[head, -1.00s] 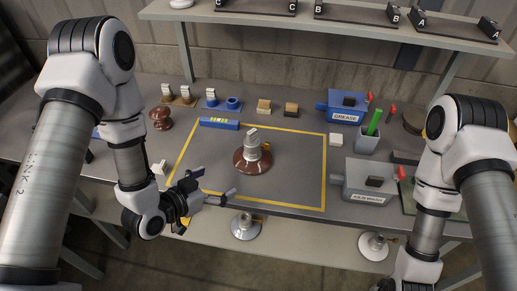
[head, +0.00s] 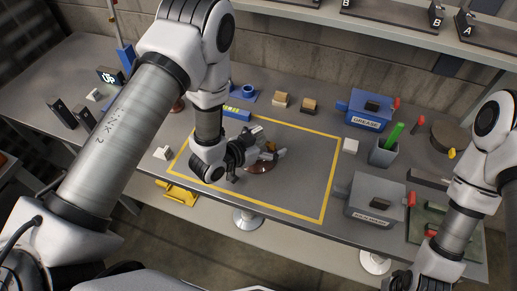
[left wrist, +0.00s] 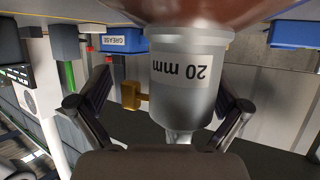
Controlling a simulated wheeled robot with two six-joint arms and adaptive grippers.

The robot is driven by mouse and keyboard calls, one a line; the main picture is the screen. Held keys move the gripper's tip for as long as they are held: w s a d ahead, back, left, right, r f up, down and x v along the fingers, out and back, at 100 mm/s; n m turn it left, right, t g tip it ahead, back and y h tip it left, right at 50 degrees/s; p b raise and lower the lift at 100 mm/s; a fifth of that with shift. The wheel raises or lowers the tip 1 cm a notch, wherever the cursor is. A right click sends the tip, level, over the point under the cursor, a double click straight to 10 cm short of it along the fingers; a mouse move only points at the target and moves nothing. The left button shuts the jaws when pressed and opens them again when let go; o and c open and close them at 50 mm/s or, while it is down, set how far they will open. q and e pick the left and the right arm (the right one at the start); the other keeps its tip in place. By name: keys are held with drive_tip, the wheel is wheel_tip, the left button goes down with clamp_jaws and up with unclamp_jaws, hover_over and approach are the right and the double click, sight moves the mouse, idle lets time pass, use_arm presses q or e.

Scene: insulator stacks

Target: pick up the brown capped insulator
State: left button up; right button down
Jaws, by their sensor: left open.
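The brown capped insulator (head: 262,166) stands on the workbench inside the yellow outline, partly hidden by my left gripper in the head view. In the left wrist view, which is upside down, its silver cap (left wrist: 178,85) carries a "20 mm" label and has a brass-coloured pin at its side. Its brown body (left wrist: 190,12) fills the top edge there. My left gripper (head: 270,143) is open, with one finger on each side of the cap. In the left wrist view, gaps show between the cap and both fingers (left wrist: 165,95). My right gripper is out of view.
Two small blocks (head: 308,106) stand behind. A shelf (head: 400,35) overhangs the back.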

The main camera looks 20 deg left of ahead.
use_arm(q)
drive_tip(key=shift+s+a+r, duration=0.1)
drive_tip(key=shift+s, duration=0.05)
drive_tip(key=c, duration=1.9)
drive_tip(key=shift+r, duration=0.1)
